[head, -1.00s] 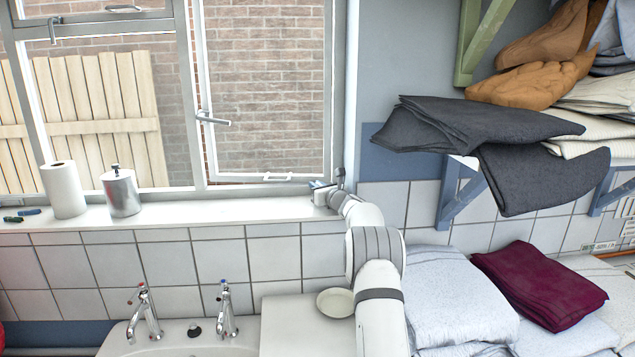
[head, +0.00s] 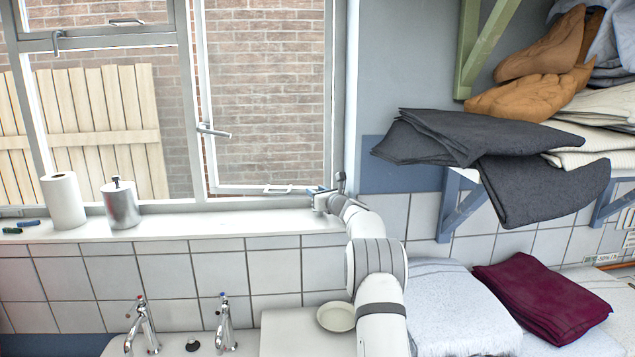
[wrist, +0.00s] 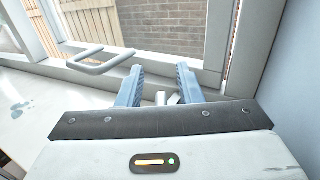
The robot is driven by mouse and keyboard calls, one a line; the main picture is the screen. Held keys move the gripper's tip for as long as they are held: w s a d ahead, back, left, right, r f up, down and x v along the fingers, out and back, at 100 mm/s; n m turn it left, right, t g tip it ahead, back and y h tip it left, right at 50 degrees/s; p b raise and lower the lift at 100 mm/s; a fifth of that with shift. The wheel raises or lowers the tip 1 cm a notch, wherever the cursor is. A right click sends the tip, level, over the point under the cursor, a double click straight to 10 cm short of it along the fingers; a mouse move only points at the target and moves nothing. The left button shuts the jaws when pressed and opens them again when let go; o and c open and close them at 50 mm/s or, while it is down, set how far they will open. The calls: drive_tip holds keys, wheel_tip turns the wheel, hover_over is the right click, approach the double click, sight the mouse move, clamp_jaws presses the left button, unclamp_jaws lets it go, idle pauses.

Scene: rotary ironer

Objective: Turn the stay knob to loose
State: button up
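The stay knob appears to be the small grey metal piece (wrist: 162,98) low between my fingers in the wrist view, at the foot of the window frame; its setting cannot be read. My gripper (wrist: 160,85) is open, with one blue finger on either side of that piece. I cannot tell whether either finger touches it. In the head view my gripper (head: 320,198) is at the right end of the sill, by the window's lower right corner. The knob is too small or hidden to make out there.
A pull handle (wrist: 100,62) on the window's lower rail stands left of my fingers; it also shows in the head view (head: 277,189). The white sill (head: 220,222) is clear up to a metal canister (head: 121,204) and paper roll (head: 63,202). Dark folded cloth (head: 440,137) overhangs at right.

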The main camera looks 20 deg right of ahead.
wheel_tip(320, 180, up, 8)
drive_tip(key=shift+f, duration=0.2)
